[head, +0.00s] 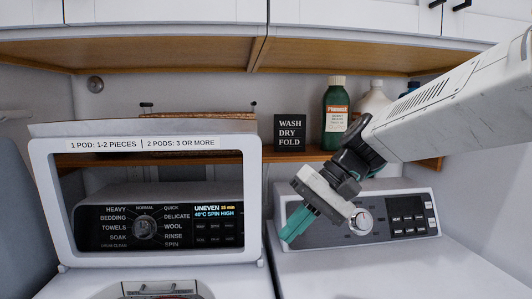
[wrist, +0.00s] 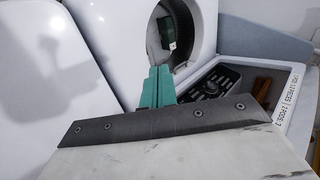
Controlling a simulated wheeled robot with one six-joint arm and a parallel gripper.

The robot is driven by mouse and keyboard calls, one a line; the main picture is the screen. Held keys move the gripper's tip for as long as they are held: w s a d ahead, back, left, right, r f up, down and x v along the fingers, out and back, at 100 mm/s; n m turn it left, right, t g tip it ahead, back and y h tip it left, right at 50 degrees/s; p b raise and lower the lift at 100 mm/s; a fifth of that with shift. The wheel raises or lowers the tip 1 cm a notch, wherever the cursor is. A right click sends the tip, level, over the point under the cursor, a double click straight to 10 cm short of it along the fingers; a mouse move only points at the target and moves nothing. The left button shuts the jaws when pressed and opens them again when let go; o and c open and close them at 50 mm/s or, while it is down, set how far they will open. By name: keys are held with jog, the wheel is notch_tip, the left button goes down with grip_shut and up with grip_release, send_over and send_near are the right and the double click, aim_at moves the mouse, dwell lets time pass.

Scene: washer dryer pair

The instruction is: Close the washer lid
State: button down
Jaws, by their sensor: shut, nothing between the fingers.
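The washer lid (head: 48,205) stands open and upright at the left in the head view, a white frame around a clear window. A label runs along its top edge, and the washer's control panel (head: 150,226) shows through the window. In the wrist view the lid (wrist: 290,95) is at the right, and the washer's round opening (wrist: 207,35) is at the top centre. My gripper (head: 292,230) is shut and empty, its teal fingers together. It is right of the lid, apart from it, in front of the dryer panel. The fingers also show in the wrist view (wrist: 157,88).
The dryer (head: 400,275) stands right of the washer with a clear white top. A wooden shelf (head: 270,157) behind holds a green bottle (head: 336,115), a white jug (head: 374,103) and a black sign (head: 290,132). White cabinets (head: 170,12) hang above.

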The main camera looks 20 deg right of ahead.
jog(key=w+d+r+m+t+y, duration=0.1)
jog(key=w+d+r+t+y, duration=0.25)
jog(key=w, duration=0.55)
jog(key=w+d+r+m+t+y, duration=0.1)
jog(key=w+d+r+t+y, duration=0.1)
jog(key=w+d, duration=0.45)
jog(key=w+d+r+m+t+y, duration=0.1)
jog(key=w+d+r+t+y, duration=0.2)
jog(key=w, duration=0.8)
jog(key=a, duration=0.9)
jog(key=shift+w+a+r, duration=0.15)
jog(key=shift+w+a, duration=0.1)
jog(key=shift+w, duration=0.05)
jog(key=shift+d+h, duration=0.1)
jog(key=shift+h, duration=0.25)
